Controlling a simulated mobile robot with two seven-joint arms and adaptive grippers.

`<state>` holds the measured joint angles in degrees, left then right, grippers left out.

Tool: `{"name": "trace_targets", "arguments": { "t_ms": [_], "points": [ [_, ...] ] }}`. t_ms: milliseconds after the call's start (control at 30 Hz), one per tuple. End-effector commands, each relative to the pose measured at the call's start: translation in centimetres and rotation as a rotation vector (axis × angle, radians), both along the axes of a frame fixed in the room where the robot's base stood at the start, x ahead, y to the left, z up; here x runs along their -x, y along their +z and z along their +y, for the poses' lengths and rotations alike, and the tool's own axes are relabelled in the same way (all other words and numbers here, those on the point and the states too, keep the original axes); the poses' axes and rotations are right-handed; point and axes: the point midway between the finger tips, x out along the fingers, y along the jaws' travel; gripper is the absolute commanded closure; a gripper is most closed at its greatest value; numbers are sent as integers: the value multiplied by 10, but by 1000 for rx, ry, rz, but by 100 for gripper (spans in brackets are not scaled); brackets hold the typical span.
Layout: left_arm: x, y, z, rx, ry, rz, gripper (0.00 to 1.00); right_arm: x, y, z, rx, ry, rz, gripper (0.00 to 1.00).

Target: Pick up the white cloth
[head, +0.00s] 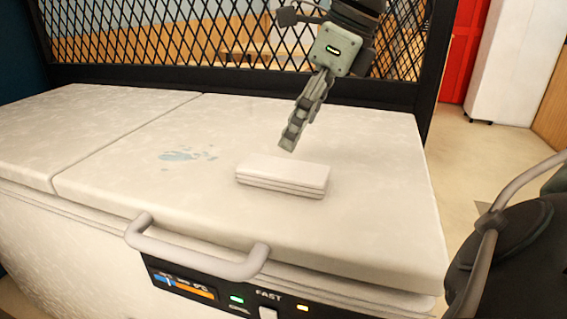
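The white cloth (283,175) is folded into a flat, layered rectangle and lies on the right half of the white chest lid (385,190). A gripper (288,143), which I take to be my right one, comes down from the top of the view, right of centre. Its fingertips point down and appear just above and behind the cloth's far edge, apparently not touching it. The fingers overlap from this side, so their opening is hidden. They show nothing held. My other gripper is not in view.
A pale blue wet-looking spot (185,156) is on the lid left of the cloth. A grey handle (195,252) and control panel are at the front. Black mesh (200,35) stands behind. A dark rounded object with a grey tube (515,240) is at right.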

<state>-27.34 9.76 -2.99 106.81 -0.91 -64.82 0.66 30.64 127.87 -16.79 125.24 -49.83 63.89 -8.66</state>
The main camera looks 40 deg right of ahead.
Motion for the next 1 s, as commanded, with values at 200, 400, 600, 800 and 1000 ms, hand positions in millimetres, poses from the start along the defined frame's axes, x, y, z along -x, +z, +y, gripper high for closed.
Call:
{"name": "trace_targets", "arguments": {
  "t_ms": [200,400,600,800,1000],
  "points": [
    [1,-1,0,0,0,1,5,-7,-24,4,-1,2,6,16],
    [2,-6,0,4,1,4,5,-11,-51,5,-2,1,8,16],
    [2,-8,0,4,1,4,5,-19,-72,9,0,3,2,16],
    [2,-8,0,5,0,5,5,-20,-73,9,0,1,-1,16],
    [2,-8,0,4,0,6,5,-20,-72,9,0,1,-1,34]
  ]
}}
